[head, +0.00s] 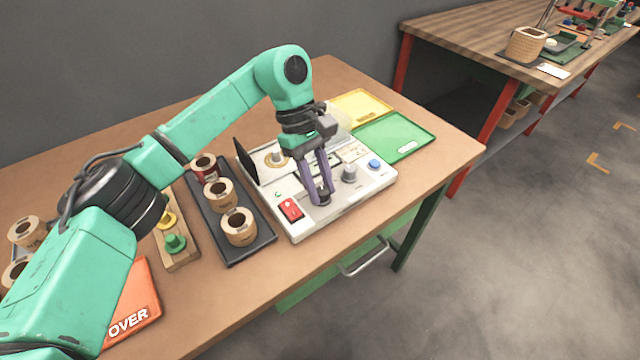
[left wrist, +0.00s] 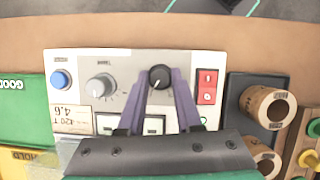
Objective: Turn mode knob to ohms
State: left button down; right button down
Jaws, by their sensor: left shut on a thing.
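The white tester box (head: 303,228) stands on the wooden bench, with its controls on the top panel. A small black knob (left wrist: 160,74) is between the fingertips of my left gripper (head: 322,197). In the left wrist view the gripper (left wrist: 160,85) has its two purple fingers closed in on the sides of this knob. A larger grey knob (head: 350,172), also in the left wrist view (left wrist: 100,87), sits beside it with a dial scale. The labels around both knobs are too small to read. My right gripper is not in view.
A red rocker switch (head: 290,209) and a blue button (head: 375,164) flank the knobs. A black tray (head: 262,247) with several coils lies to the left. Green (head: 425,139) and yellow (head: 376,103) trays lie behind right. An orange tray (head: 140,290) is at front left.

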pick_arm(q)
jog(key=shift+r, duration=0.2)
jog(key=c, duration=0.6)
grip_release()
jog(key=shift+f, duration=0.1)
jog(key=p+v, duration=0.2)
jog(key=v, duration=1.2)
jog(key=shift+r, duration=0.3)
jog(key=shift+a, duration=0.1)
